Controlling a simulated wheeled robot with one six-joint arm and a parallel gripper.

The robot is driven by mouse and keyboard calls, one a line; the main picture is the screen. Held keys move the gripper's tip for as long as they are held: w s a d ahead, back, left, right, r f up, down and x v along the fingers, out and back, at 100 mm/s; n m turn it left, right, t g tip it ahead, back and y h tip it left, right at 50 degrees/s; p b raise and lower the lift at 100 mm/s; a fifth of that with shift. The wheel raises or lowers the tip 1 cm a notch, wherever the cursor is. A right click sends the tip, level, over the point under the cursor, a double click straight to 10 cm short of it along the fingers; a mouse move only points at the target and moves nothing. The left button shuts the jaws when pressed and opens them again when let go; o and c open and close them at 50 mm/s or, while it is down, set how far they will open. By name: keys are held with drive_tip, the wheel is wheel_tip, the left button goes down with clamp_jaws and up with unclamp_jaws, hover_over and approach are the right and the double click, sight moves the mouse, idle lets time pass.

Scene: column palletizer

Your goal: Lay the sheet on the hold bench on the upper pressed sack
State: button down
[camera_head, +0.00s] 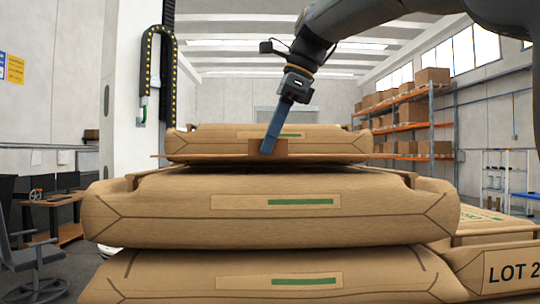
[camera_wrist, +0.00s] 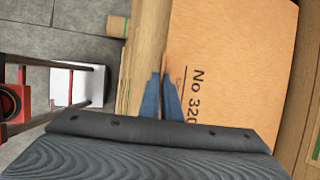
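The sheet (camera_head: 215,158) is a thin brown board seen nearly edge-on in the head view, with an upright tab (camera_head: 282,146) at its front edge. In the wrist view its orange-brown face (camera_wrist: 232,60) carries printing that starts "No 320". My gripper (camera_head: 267,150) has blue fingers pointing down at the tab; in the wrist view the fingers (camera_wrist: 163,78) are close together at the sheet's left edge and look shut on the tab. The sheet is level, just over a large brown sack (camera_head: 150,205); whether they touch is hidden. Another sack (camera_head: 170,275) lies under that one.
A further sack (camera_head: 215,137) shows behind the sheet. More sacks, one marked "LOT 2" (camera_head: 510,272), lie at the right. A rack of boxes (camera_head: 410,115) stands back right.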

drive_tip(key=shift+f+p, duration=0.4)
drive_tip(key=shift+f, duration=1.5)
drive_tip(key=c, duration=2)
unclamp_jaws()
drive_tip(key=b+v, duration=0.2)
drive_tip(key=v, duration=1)
drive_tip(key=shift+b, duration=0.35)
drive_tip(key=shift+s, duration=0.1)
